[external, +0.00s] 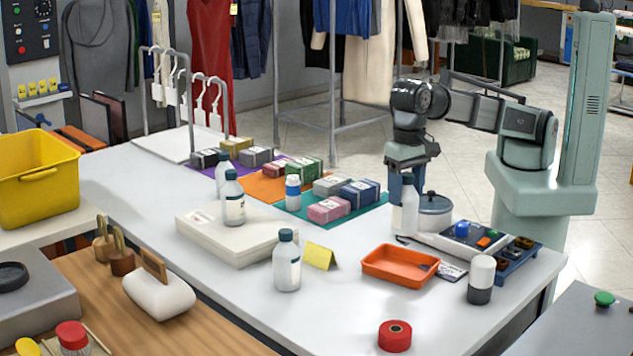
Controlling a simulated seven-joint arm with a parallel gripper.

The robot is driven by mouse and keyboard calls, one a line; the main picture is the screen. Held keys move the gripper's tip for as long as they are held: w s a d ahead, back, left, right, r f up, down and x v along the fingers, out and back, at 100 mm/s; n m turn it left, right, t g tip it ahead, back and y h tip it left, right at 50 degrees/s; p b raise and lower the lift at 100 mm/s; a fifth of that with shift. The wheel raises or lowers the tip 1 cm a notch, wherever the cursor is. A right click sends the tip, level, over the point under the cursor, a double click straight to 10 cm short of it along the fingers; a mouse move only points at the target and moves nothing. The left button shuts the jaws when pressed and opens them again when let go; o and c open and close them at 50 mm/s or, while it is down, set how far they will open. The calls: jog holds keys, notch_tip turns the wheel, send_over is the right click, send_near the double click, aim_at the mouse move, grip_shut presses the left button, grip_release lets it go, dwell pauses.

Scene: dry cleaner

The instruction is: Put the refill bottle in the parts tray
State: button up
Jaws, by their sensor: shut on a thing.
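My gripper (408,178) points down at the back right of the white counter. It is shut on a white bottle with a grey-green cap (410,209), held upright by its top. I cannot tell whether its base touches the counter. Similar bottles stand on the counter front (287,265), on a flat white box (234,205) and behind that box (221,172). I cannot read which label marks the refill bottle. An empty-looking orange tray (372,272) lies in front of my gripper. A blue tray with small parts (518,272) lies to the right.
A grey lidded pot (435,216) stands close right of the held bottle. A white and black cylinder (481,279), a yellow folded card (320,256) and a red roll (395,336) surround the orange tray. Boxes on coloured mats (380,207) lie to the left.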

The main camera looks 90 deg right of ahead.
aim_at(405, 230)
jog(key=shift+f, duration=4.9)
jog(key=shift+f, duration=0.15)
jog(key=o, duration=1.2)
jog(key=shift+o, duration=0.2)
notch_tip(405, 230, up, 12)
jog(key=shift+r, duration=0.15)
